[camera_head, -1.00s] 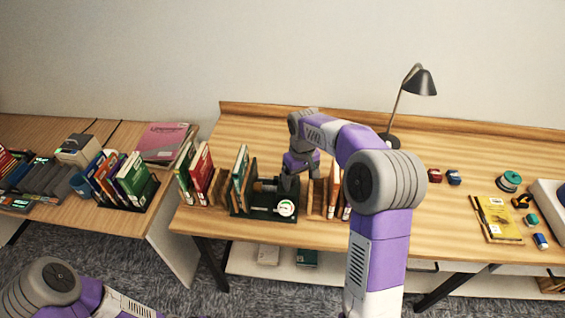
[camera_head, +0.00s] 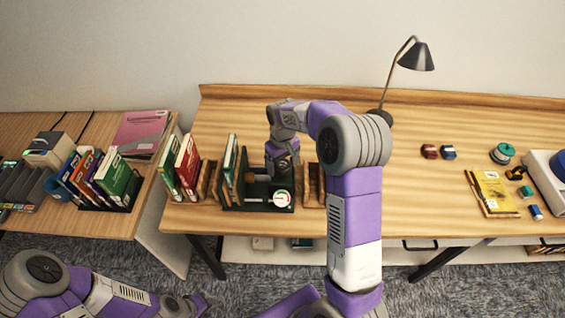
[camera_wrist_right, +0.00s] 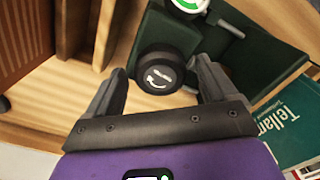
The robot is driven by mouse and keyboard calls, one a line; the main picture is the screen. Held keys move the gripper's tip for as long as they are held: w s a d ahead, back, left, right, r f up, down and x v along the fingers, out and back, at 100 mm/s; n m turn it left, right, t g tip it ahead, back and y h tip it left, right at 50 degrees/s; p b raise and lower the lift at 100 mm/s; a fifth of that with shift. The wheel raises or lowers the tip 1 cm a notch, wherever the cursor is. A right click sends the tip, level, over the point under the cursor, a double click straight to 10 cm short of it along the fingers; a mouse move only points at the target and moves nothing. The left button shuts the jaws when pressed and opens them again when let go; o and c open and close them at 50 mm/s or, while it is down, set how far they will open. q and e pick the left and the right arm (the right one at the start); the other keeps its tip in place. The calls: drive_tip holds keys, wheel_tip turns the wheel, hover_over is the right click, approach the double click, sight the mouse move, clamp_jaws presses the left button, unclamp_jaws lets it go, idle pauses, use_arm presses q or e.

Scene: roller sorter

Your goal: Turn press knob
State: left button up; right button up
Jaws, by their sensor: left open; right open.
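The press (camera_head: 258,204) is a dark green frame with a white round gauge (camera_head: 281,198) at its front, on the middle table. Its black round knob (camera_wrist_right: 158,72) with a white curved arrow shows in the right wrist view; the dark green press body (camera_wrist_right: 235,62) lies behind it. My right gripper (camera_wrist_right: 161,68) is open, its two fingers on either side of the knob, with gaps visible. In the head view my right gripper (camera_head: 282,172) is over the press and hides the knob. My left gripper (camera_head: 188,304) is low at the bottom left, away from the press.
A teal book (camera_wrist_right: 292,118) lies near the gripper. A lamp (camera_head: 414,57) stands behind. The table's middle right is mostly clear.

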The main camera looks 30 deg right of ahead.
drive_tip(key=c, duration=1.1)
drive_tip(key=shift+o, duration=0.2)
drive_tip(key=shift+m, duration=0.3)
drive_tip(key=m+p, duration=0.1)
drive_tip(key=m, duration=0.3)
drive_tip(key=shift+m, duration=0.4)
drive_tip(key=m+p, duration=0.1)
drive_tip(key=m, duration=0.4)
drive_tip(key=shift+m, duration=0.3)
drive_tip(key=o, duration=1.1)
drive_tip(key=shift+c, duration=0.2)
